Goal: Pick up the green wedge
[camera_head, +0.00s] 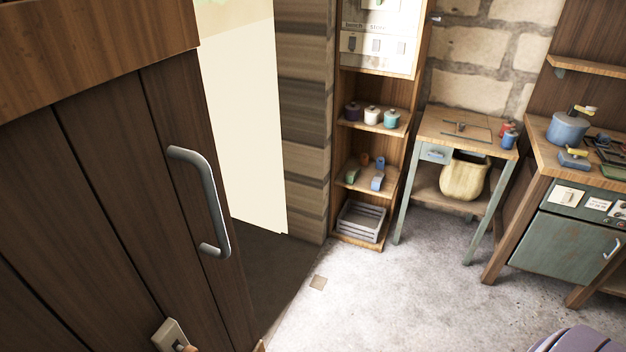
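A small green piece (350,177), which looks like the green wedge, sits at the left front of the middle shelf (362,188) in the tall wooden shelf unit. It is small in the view, so its exact shape is hard to tell. Neither of my grippers is in view.
A dark plank door (110,200) with a grey handle (207,205) fills the left. A grey crate (361,222) is below the shelf. A small table (463,128) and workbench (540,150) stand right. Grey floor (400,300) in front is mostly clear.

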